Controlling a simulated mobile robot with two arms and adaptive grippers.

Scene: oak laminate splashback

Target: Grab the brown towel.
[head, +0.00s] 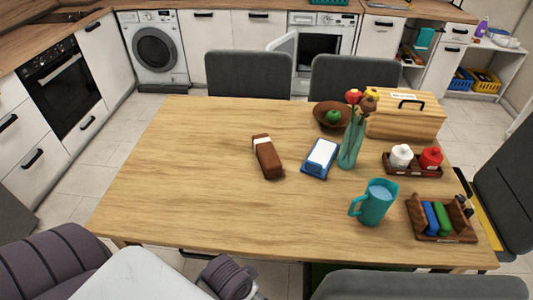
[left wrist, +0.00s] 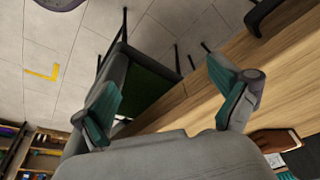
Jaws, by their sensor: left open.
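The brown towel (head: 268,158) appears as a long, narrow brown bundle with a pale band near its far end. It lies on the wooden table (head: 190,190) near the middle, left of a blue and white item (head: 320,158). In the left wrist view a brown shape (left wrist: 274,140), likely the towel, shows at the lower right, partly cut by the hand. My left gripper (left wrist: 168,88) is open and empty, its teal-padded fingers wide apart beside the table edge, apart from the towel. My right gripper is not in view.
Right of the towel stand a vase with flowers (head: 351,140), a brown bowl (head: 327,115), a wooden bread box (head: 408,113), a teal pitcher (head: 376,203) and a wooden holder (head: 441,230). Grey chairs (head: 248,75) surround the table. The table's left half is clear.

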